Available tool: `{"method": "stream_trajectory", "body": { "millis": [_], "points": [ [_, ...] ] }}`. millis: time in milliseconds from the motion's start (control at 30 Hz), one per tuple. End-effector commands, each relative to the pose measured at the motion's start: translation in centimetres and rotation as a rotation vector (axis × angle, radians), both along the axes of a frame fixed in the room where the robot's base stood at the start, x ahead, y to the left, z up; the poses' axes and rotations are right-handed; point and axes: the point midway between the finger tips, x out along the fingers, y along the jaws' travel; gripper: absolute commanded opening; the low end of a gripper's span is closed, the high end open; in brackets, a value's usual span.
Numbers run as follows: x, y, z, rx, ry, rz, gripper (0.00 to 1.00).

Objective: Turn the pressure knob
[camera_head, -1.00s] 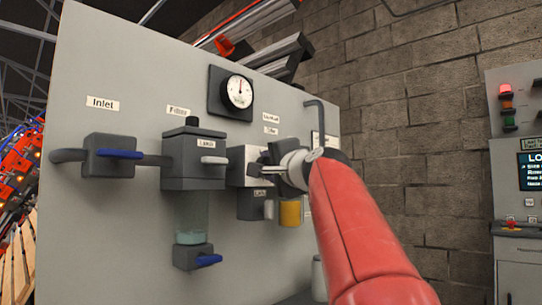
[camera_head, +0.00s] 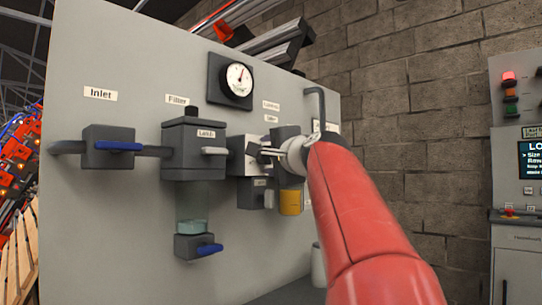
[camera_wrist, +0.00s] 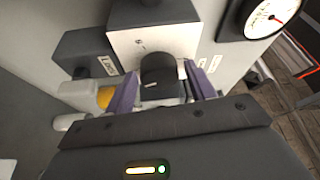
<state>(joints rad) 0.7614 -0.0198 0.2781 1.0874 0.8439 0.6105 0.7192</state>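The pressure knob (camera_wrist: 160,72) is a short dark cylinder with a small light mark, on the pale face of a regulator block (camera_wrist: 175,42). In the wrist view my gripper (camera_wrist: 163,92) has one purplish finger on each side of the knob. The fingers stand apart, and gaps seem to show between them and the knob, so contact is not clear. In the head view my gripper (camera_head: 264,152) is in front of the regulator block (camera_head: 236,158), and it hides the knob there. The round gauge (camera_head: 239,79) is above the block.
The grey panel also carries an inlet valve with a blue lever (camera_head: 122,146), a filter block (camera_head: 190,150) and a lower blue lever (camera_head: 209,249). A yellow part (camera_head: 291,202) is below my gripper. A control cabinet (camera_head: 516,190) stands at the right.

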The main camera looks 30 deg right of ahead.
Motion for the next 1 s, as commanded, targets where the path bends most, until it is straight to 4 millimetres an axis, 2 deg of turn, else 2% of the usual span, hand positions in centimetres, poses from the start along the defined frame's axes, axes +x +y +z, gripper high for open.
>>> {"method": "stream_trajectory", "body": {
  "millis": [367, 800, 1000],
  "points": [
    [-0.4, 0.0, -0.1, -0.002, 0.0, -0.002, 0.61],
    [-6.9, 0.3, -0.5, -0.002, -0.001, -0.001, 0.61],
    [-7.8, 0.3, -0.5, 0.0, 0.001, 0.0, 0.61]
  ]
}}
